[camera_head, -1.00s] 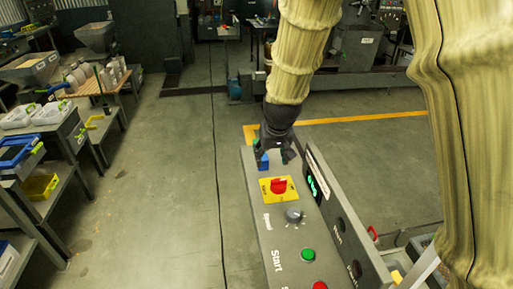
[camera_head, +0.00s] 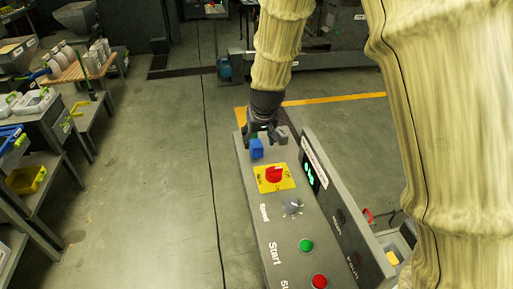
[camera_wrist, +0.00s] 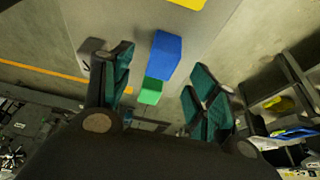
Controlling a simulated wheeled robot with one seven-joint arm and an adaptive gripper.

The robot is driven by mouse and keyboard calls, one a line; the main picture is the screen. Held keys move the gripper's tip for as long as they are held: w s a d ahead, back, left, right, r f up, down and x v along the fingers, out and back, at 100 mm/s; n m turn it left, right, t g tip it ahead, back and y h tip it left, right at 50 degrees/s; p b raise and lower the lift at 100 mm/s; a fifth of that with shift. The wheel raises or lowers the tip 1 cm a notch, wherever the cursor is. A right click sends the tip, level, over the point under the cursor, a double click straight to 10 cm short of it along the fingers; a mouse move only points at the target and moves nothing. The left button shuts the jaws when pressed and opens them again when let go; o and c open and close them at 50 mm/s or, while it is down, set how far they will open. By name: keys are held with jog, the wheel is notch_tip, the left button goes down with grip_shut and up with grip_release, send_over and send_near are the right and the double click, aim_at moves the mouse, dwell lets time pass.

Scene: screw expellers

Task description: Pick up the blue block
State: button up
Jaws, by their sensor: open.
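The blue block (camera_head: 257,148) stands at the far end of the grey control panel top, just beyond the yellow plate with the red knob. In the wrist view the blue block (camera_wrist: 165,54) lies ahead of the fingers, between their lines, with a green block (camera_wrist: 151,91) against its near end. My gripper (camera_head: 264,133) is just behind and above the blue block in the head view. In the wrist view my gripper (camera_wrist: 160,88) has its two teal-padded fingers spread wide, with nothing clamped between them.
The panel (camera_head: 264,222) carries a red knob (camera_head: 273,175), a grey dial (camera_head: 292,205), a green button (camera_head: 305,245) and a red button (camera_head: 319,281). A raised display wall (camera_head: 335,206) runs along its right side. Shelves with bins (camera_head: 30,180) stand at left. Open floor lies between.

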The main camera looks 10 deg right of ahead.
aim_at(256, 143)
jog(key=shift+p+x, duration=0.85)
jog(key=shift+x, duration=1.9)
jog(key=shift+a, duration=0.15)
jog(key=c, duration=1.1)
jog(key=shift+w, duration=0.1)
jog(key=shift+r, duration=0.2)
